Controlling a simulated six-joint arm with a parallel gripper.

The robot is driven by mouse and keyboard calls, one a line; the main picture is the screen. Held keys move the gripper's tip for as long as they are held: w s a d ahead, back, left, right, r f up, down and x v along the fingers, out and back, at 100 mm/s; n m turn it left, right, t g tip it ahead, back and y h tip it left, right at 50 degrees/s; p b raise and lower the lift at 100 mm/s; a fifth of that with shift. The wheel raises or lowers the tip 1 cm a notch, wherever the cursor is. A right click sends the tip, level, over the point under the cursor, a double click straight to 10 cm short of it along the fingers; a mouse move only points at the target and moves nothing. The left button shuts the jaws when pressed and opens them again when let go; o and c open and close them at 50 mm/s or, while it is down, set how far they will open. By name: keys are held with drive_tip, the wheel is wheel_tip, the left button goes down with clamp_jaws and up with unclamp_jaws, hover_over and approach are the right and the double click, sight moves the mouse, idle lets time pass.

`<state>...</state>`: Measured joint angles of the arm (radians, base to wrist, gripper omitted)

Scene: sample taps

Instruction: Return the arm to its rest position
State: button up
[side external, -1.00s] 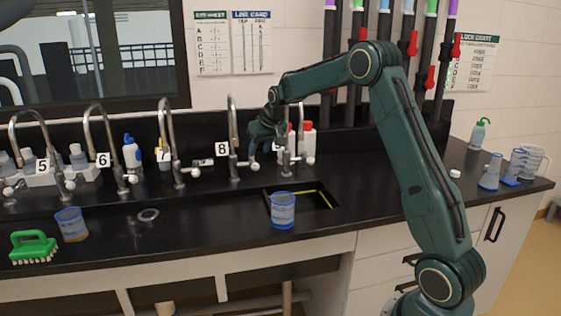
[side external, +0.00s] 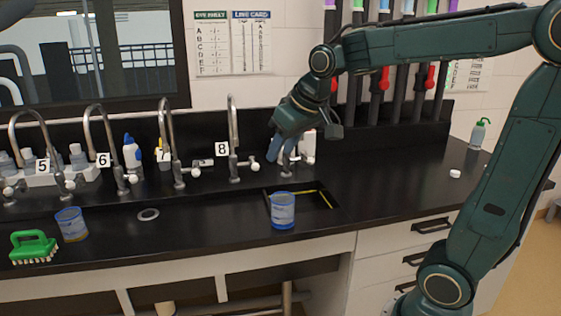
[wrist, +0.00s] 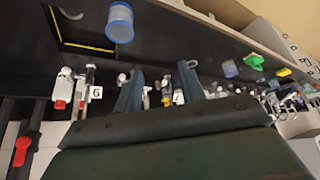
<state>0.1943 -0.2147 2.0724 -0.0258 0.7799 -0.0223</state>
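My gripper (side external: 281,150) hangs above the back of the bench, in front of the taps right of the number 8 label. In the wrist view its two fingers (wrist: 160,85) stand apart with nothing between them. A blue-marked beaker (side external: 283,211) stands at the front edge of the sink opening, below and clear of my gripper. It also shows in the wrist view (wrist: 120,22). The gripper partly hides a tap and red-capped bottles behind it.
Curved taps (side external: 167,140) line the back of the bench. A second beaker (side external: 71,224), a green brush (side external: 34,246) and a grey ring (side external: 148,214) are at left.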

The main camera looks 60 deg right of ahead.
drive_tip(key=s+a+f+n, duration=0.1)
drive_tip(key=s+a+f, duration=0.1)
drive_tip(key=s, duration=0.6)
drive_tip(key=s+a+f+y, duration=0.1)
drive_tip(key=s+a, duration=0.3)
drive_tip(key=s, duration=0.5)
drive_tip(key=shift+a+f+n, duration=0.15)
drive_tip(key=shift+f+n, duration=0.25)
drive_tip(key=shift+f, duration=0.3)
drive_tip(key=shift+w, duration=0.1)
drive_tip(key=w+d+m+t, duration=0.1)
drive_tip(key=w+d, duration=0.2)
drive_tip(key=w, duration=0.4)
drive_tip(key=w+d+t+h, duration=0.1)
drive_tip(key=w+d, duration=0.2)
drive_tip(key=w, duration=0.4)
drive_tip(key=w+d+m+t, duration=0.1)
drive_tip(key=w+d, duration=0.2)
drive_tip(key=w, duration=0.4)
drive_tip(key=w+d+f+m+t+h, duration=0.1)
drive_tip(key=w+d+f, duration=0.4)
drive_tip(key=d, duration=0.4)
drive_tip(key=w+d+f+m+t+h, duration=0.1)
drive_tip(key=w+d+f+h, duration=0.1)
drive_tip(key=w+d+f, duration=0.4)
drive_tip(key=shift+w+d, duration=0.9)
drive_tip(key=shift+d, duration=0.55)
drive_tip(key=shift+w, duration=0.15)
